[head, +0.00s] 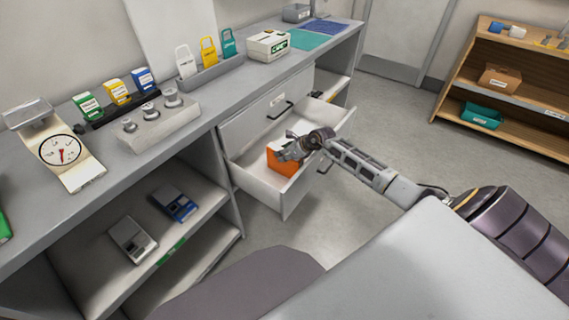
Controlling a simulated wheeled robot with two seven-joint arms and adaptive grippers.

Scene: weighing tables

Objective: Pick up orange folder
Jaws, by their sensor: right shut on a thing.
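The orange folder (283,160) stands in the open drawer (246,181) under the counter. My right gripper (290,150) reaches in from the right, over the drawer, and is shut on the folder's upper part. The gripper hides part of the folder's top and right side. I cannot tell whether the folder still touches the drawer's bottom. A pale item shows just behind the gripper, mostly hidden. My left gripper is not in view.
The counter (219,98) holds a dial scale (62,150), a weight block (160,122), padlock-shaped tags and a small box (268,45). Two devices lie on the lower shelf. A wooden shelf unit (500,75) stands at the far right. Grey floor is free between.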

